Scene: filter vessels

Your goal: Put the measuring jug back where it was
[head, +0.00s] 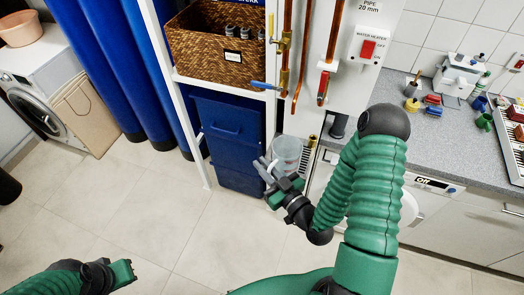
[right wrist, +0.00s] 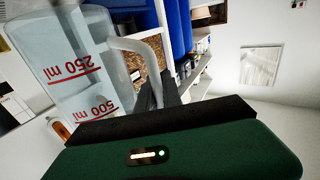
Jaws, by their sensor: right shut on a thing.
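The measuring jug (head: 287,153) is clear and see-through. In the right wrist view the jug (right wrist: 62,58) fills the upper left, with red 250 ml and 500 ml marks and a pale handle (right wrist: 150,52). My right gripper (head: 278,180) is shut on the jug, and the handle runs down behind its dark finger edge. The exact grip is hidden. My left gripper (head: 123,272) is at the lower left, far from the jug; its jaw gap does not show clearly.
The grey worktop (head: 440,130) at right holds several small items. The tiled floor (head: 150,205) is clear.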

